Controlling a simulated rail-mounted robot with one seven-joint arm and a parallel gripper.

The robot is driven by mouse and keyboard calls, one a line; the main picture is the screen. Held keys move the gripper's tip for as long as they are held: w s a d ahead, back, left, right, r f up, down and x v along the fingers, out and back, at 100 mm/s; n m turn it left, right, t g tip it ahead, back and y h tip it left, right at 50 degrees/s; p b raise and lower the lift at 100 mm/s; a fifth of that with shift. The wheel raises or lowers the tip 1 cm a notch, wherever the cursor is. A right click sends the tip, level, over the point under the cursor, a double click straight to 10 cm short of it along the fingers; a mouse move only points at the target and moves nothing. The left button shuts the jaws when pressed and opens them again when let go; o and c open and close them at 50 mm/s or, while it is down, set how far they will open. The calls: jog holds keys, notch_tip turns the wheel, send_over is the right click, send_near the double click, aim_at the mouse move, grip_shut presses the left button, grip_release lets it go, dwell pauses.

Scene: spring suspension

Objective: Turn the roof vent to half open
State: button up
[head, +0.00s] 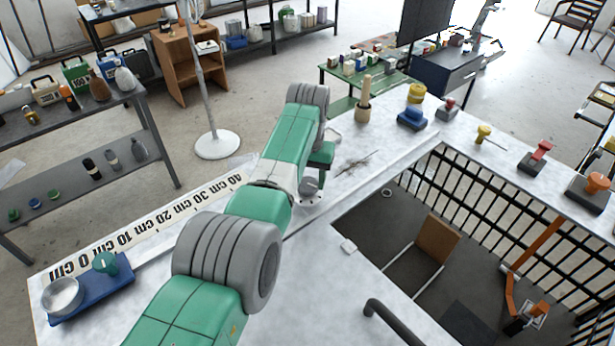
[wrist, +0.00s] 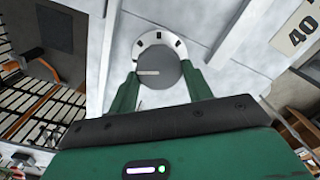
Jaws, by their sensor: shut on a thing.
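The roof vent shows in the wrist view as a dark grey round knob (wrist: 160,72) inside a white ring (wrist: 152,39) with several dark marks. A thin light line lies on the knob's left side, roughly level in the picture. My gripper (wrist: 158,82) has its two green fingers on opposite sides of the knob, shut on it.
A ruler strip (head: 150,228) runs along the worktop's left edge. A blue tray (head: 92,290) is at the front left. A mortar with pestle (head: 363,108) and a blue-based stamp (head: 412,118) stand beyond my gripper. A railed opening (head: 400,215) lies to the right.

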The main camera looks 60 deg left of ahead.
aim_at(309, 182)
jog(key=shift+w+d+m, duration=0.1)
jog(key=shift+m, duration=2)
jog(key=shift+r, duration=0.1)
jog(key=o, duration=1)
jog(key=shift+c, duration=0.2)
notch_tip(309, 182, up, 8)
jog(key=shift+f, duration=0.15)
